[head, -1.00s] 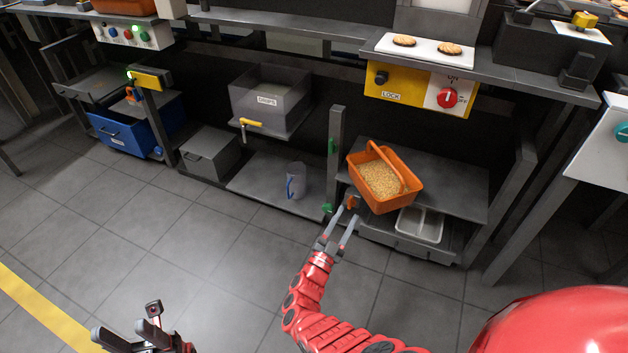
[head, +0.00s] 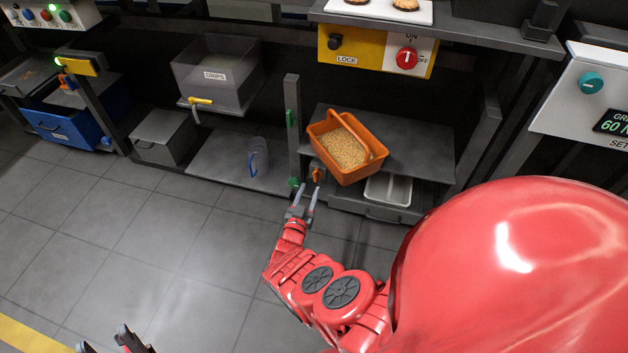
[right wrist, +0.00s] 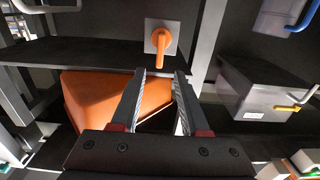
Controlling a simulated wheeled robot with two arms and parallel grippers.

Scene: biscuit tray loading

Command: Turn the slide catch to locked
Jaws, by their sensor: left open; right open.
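The slide catch is an orange handle (head: 317,174) on a small pale plate, low on the rack post beside the orange basket. In the right wrist view the handle (right wrist: 162,50) hangs from its round pivot toward my fingers, in line with the gap between them. My right gripper (head: 308,188) is open and empty, its fingertips just short of the handle; I see no clear contact. It also shows in the right wrist view (right wrist: 160,75). My left gripper (head: 103,341) is open at the bottom left edge, partly cut off, far from the catch.
Green marks (head: 291,118) are on the post. A clear jug (head: 258,158) stands to the left. The floor in front is free.

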